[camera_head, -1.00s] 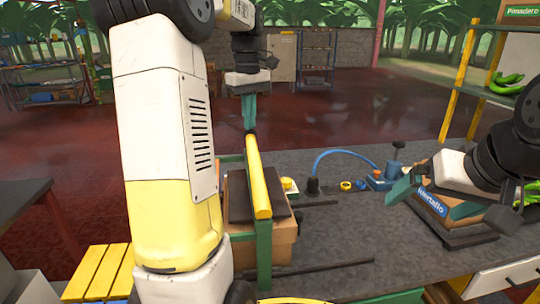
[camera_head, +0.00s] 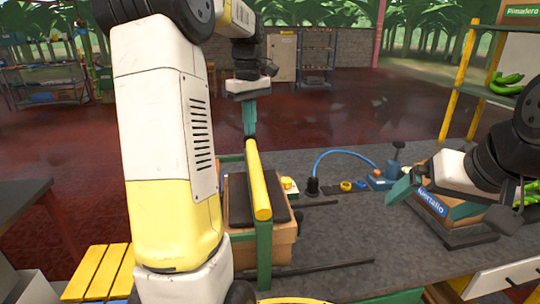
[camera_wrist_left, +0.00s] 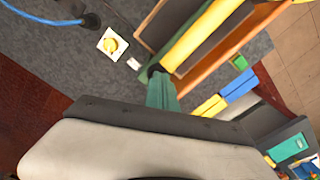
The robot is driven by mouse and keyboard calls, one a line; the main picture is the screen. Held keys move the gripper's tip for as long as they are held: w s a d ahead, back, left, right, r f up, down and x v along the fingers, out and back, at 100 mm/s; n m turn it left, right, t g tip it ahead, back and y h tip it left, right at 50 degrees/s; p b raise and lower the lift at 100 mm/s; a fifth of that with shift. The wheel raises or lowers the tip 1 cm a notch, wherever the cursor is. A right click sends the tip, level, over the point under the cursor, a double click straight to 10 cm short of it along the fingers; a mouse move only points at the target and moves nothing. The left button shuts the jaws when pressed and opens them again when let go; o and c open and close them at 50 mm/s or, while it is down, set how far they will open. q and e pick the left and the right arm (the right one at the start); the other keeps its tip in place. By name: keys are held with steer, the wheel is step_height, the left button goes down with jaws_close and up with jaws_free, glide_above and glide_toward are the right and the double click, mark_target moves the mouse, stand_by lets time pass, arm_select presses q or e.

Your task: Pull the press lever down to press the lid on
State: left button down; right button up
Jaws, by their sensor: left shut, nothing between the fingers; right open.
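The press lever is a yellow bar (camera_head: 258,185) on a green frame (camera_head: 264,250). It slopes over a cardboard box with a dark plate (camera_head: 239,200) above it. My left gripper (camera_head: 250,130) is shut and empty, its green fingers pointing down at the far end of the yellow bar. In the left wrist view the fingers (camera_wrist_left: 161,92) end beside the end of the yellow bar (camera_wrist_left: 205,32); whether they touch it I cannot tell. The lid cannot be made out apart from the dark plate.
The grey bench (camera_head: 340,225) holds a blue hose (camera_head: 345,153), a yellow button box (camera_head: 289,186) and a blue tool (camera_head: 380,180). A yellow shelf rack with green bananas (camera_head: 505,84) stands at right. The bench middle is mostly clear.

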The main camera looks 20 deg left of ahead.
arm_select(q)
steer(key=shift+f, duration=1.8)
stand_by(4.5)
steer(key=shift+r, duration=4.1)
